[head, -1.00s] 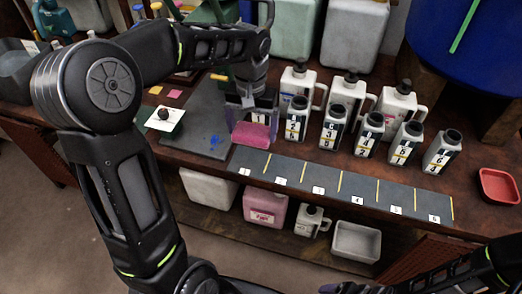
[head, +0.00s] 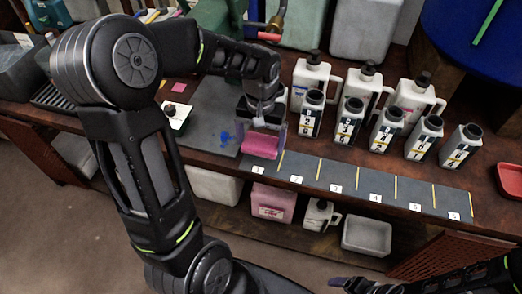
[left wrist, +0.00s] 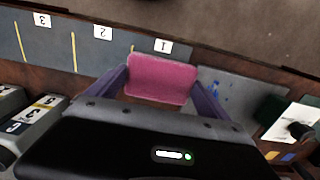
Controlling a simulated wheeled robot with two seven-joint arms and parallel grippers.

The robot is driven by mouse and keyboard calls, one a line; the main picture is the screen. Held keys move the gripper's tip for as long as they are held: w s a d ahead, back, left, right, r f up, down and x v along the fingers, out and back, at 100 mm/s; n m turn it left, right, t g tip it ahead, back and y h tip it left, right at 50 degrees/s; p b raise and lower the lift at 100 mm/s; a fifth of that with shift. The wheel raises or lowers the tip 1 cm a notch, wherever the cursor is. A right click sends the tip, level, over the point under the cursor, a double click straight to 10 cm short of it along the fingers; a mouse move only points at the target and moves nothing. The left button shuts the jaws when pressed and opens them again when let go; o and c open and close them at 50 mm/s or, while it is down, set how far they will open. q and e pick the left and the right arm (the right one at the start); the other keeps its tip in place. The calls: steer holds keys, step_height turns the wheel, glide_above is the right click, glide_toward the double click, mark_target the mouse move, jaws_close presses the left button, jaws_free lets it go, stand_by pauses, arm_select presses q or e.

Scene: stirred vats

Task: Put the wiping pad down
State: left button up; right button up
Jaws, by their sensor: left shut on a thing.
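The pink wiping pad (head: 260,146) is between the fingers of my left gripper (head: 264,127), which is shut on it. In the left wrist view the pad (left wrist: 161,79) shows between the two purple fingers (left wrist: 160,88). In the head view the pad appears at the right edge of the grey mat (head: 213,108), close to the strip's slot 1. I cannot tell whether it touches the surface. A blue stain (head: 228,139) is on the mat, left of the pad. My right gripper (head: 343,285) shows only partly at the bottom, its opening unclear.
A dark strip (head: 350,181) with numbered slots runs along the bench front. Several small labelled bottles (head: 349,121) stand behind it, with larger white jugs (head: 309,80) further back. A red tray (head: 511,179) is at far right.

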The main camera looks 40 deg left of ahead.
mark_target(261, 151)
arm_select(q)
steer(key=shift+f, duration=0.4)
steer(key=shift+f, duration=1.9)
steer(key=shift+f, duration=0.2)
steer(key=o, duration=1.2)
steer(key=shift+r, duration=0.15)
